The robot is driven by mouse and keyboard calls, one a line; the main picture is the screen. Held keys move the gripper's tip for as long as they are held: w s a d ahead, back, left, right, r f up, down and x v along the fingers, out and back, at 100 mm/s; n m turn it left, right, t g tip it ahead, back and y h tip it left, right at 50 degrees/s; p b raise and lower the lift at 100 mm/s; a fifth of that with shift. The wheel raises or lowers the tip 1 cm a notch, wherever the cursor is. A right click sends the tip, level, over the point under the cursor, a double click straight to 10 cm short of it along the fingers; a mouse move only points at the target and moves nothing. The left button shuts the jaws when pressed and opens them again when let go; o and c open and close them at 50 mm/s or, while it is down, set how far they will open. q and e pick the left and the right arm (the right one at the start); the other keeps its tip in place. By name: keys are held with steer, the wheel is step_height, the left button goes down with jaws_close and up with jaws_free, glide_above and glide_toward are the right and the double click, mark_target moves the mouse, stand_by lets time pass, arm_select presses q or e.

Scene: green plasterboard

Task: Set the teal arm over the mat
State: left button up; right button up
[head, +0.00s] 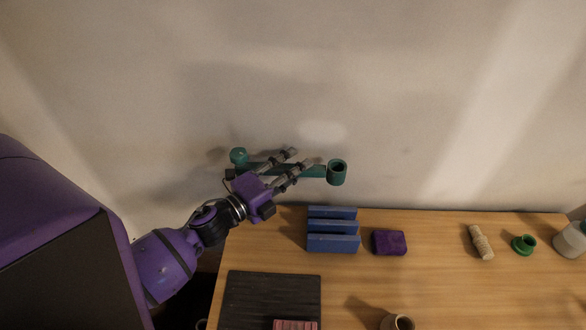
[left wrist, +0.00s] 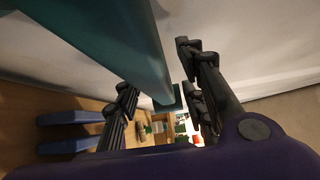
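The teal arm (head: 312,171) is a level bar in front of the back wall, with a rounded knob at its left end and a hollow cup at its right end. My left gripper (head: 298,159) is at the middle of the bar, its fingers apart. In the left wrist view the teal bar (left wrist: 110,45) runs down between the two spread fingers (left wrist: 160,100), with no clear contact. The mat (head: 262,292) is dark and ribbed, at the table's front left, below the bar. My right gripper is not in view.
On the wooden table (head: 445,285) stand a blue slotted rack (head: 333,243), a purple block (head: 389,242), a cork-coloured roll (head: 481,242), a green cup (head: 523,244) and a pale jar (head: 572,240). A pink item (head: 295,325) lies at the mat's front. A brown cup (head: 397,322) is nearby.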

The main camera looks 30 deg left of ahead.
arm_select(q)
steer(key=shift+c, duration=0.3)
jaws_close()
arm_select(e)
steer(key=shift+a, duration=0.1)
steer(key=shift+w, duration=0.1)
arm_select(q)
steer(key=shift+s+h, duration=0.2)
steer(key=shift+h, duration=0.1)
steer(key=s+a+m+g+h+b, duration=0.3)
steer(key=s+m+g+h+b, duration=0.7)
steer(key=s+m+g, duration=0.5)
steer(key=g+h, duration=0.1)
steer(key=g, duration=0.2)
steer(key=shift+s+a+g+h, duration=0.15)
steer(key=shift+g+h, duration=0.15)
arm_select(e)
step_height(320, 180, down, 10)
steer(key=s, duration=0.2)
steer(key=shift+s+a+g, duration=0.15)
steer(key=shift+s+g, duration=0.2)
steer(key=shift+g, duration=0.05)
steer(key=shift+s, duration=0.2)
